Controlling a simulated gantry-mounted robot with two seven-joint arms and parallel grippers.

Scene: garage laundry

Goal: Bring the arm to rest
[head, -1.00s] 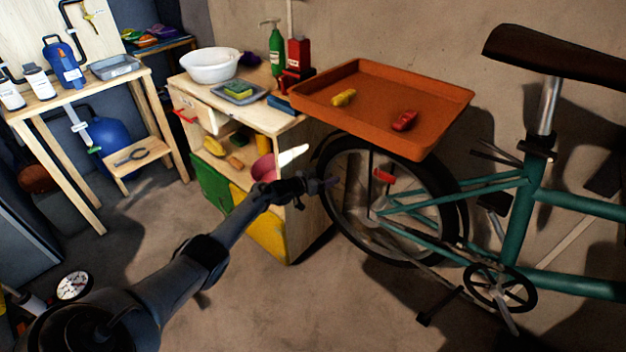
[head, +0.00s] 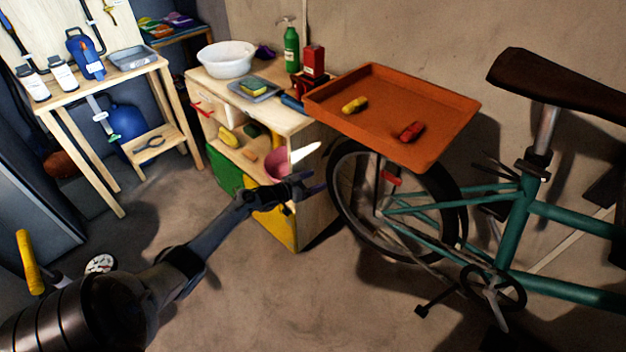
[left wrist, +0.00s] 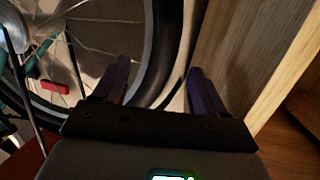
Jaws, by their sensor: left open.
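My left arm reaches in from the lower left in the head view. Its gripper (head: 316,182) is in front of the right end of the wooden cabinet (head: 312,215), near the bicycle's rear wheel (head: 345,205). In the left wrist view, the two purple fingers of the left gripper (left wrist: 158,88) stand apart with nothing between them. Behind them are the wheel's dark tyre (left wrist: 158,50) and the cabinet's wooden side (left wrist: 245,50). My right gripper is not in view.
An orange tray (head: 400,142) holding a yellow and a red item sits above the wheel. The cabinet carries a white bowl (head: 226,60), a green bottle (head: 291,48) and a red box (head: 313,62). A wooden bench (head: 100,85) stands at left. Floor in front is clear.

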